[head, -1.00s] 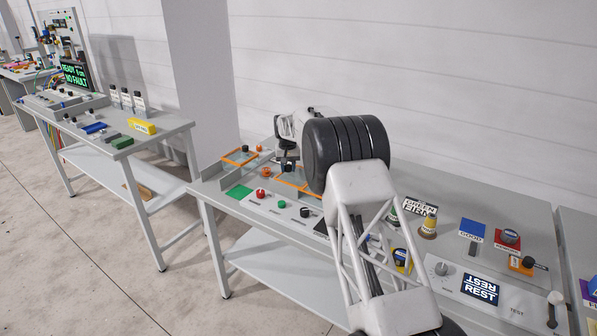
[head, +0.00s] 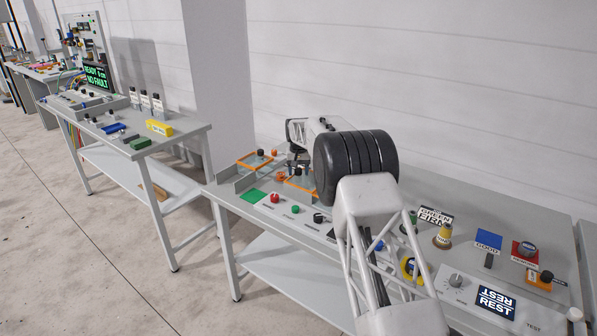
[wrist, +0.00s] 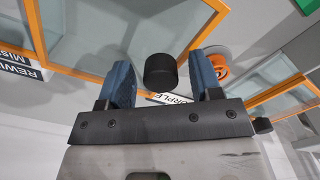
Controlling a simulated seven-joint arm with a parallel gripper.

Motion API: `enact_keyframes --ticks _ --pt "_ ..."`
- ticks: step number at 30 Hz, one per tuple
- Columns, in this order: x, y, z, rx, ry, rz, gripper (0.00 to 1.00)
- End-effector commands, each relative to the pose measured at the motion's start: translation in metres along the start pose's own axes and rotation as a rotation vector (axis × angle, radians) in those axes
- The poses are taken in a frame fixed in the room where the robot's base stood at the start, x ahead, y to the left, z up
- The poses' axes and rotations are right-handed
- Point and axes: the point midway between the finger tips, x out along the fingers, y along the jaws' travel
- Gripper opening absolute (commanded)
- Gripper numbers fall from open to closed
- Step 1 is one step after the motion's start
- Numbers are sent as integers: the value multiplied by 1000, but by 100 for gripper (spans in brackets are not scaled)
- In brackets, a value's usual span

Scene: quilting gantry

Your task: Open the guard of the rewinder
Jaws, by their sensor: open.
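The rewinder guard (wrist: 88,40) is a clear panel in an orange frame, filling the upper left of the wrist view. It appears flat and shut. A black round knob (wrist: 160,72) stands on it near its orange edge. My gripper (wrist: 163,88) is open, with one blue finger on each side of the knob. I cannot tell whether either finger touches it. A partly cut-off label reading "REWI" (wrist: 18,65) is at the left. In the head view, my gripper (head: 296,170) is over the orange-framed guard (head: 300,190), partly hidden by my arm.
A second orange-framed guard (head: 254,163) with a dark knob lies to the left. In front are a green square (head: 251,196), a red button (head: 274,198) and other controls. An orange spool (wrist: 220,72) is close to the right finger.

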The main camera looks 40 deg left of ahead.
Motion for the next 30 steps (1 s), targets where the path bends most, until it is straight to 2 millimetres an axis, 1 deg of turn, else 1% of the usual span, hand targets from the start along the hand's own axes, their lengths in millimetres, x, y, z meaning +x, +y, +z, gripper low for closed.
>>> enact_keyframes --ticks 5,8,15,21,25,30 --pt "-8 0 0 0 1 0 59" --pt "-17 0 0 0 2 0 59" --pt "-47 0 0 0 2 0 59" --pt "-68 0 0 0 1 0 59" --pt "-75 0 0 0 0 0 59" --pt "-78 0 0 0 0 0 59"
